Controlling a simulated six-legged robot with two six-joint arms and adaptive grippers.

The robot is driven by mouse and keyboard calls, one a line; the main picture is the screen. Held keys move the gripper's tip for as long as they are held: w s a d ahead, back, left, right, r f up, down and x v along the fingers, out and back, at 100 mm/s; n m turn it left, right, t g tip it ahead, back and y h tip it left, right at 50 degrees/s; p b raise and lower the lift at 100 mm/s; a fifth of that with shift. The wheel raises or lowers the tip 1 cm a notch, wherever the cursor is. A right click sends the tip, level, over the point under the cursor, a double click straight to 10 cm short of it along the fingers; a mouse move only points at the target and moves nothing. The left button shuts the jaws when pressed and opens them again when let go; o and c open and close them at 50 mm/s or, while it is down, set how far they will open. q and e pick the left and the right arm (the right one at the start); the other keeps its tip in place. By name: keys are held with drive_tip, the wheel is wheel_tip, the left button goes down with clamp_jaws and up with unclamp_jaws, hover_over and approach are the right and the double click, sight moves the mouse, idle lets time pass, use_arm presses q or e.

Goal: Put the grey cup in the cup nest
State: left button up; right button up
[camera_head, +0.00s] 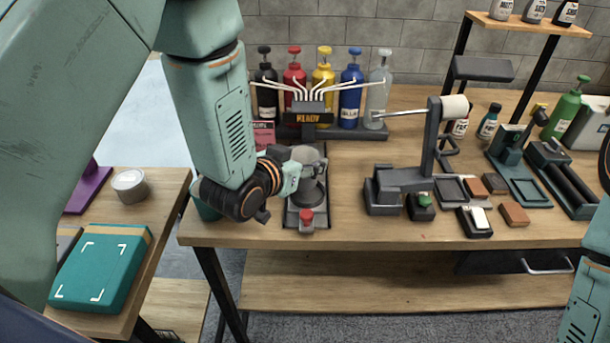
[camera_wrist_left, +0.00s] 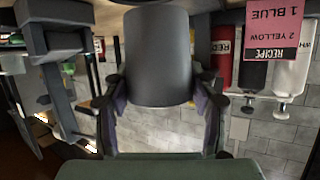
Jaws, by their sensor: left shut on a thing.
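The grey cup (camera_head: 309,154) is upright in my left gripper (camera_head: 291,174), partly hidden by it in the head view. The cup fills the upper middle of the left wrist view (camera_wrist_left: 158,50), with one finger of my left gripper (camera_wrist_left: 160,98) on each side. In the head view, the cup is over or at a dark round holder (camera_head: 311,194), apparently the cup nest, on a narrow grey base with a red button (camera_head: 306,216). I cannot tell whether the cup touches the holder. My right gripper is out of view.
A grey stand with a white roll (camera_head: 454,107) is to the right. A pink recipe card (camera_head: 263,134) stands near my left arm.

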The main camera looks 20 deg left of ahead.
use_arm(q)
drive_tip(key=f, duration=0.1)
drive_tip(key=d+f, duration=0.1)
drive_tip(key=shift+s+d+f, duration=0.2)
drive_tip(key=shift+s+f, duration=0.15)
drive_tip(key=shift+s, duration=0.05)
drive_tip(key=shift+w+a+f+b, duration=0.1)
drive_tip(key=shift+w+f+b, duration=0.05)
drive_tip(key=shift+f+b, duration=0.15)
drive_tip(key=shift+w+a+f, duration=0.2)
drive_tip(key=shift+w+a, duration=0.1)
drive_tip(key=shift+a, duration=0.1)
drive_tip(key=o, duration=0.6)
drive_tip(key=shift+s, duration=0.1)
drive_tip(key=shift+c, duration=0.2)
drive_tip(key=o, duration=0.4)
drive_tip(key=shift+s+d+r, duration=0.25)
drive_tip(key=shift+d+r, duration=0.05)
drive_tip(key=shift+d, duration=0.1)
drive_tip(key=shift+w+a+f, duration=0.2)
drive_tip(key=shift+w+a, duration=0.1)
drive_tip(key=shift+a, duration=0.05)
drive_tip(key=v, duration=1.2)
drive_tip(key=shift+s+d+p, duration=0.15)
drive_tip(key=shift+p, duration=0.2)
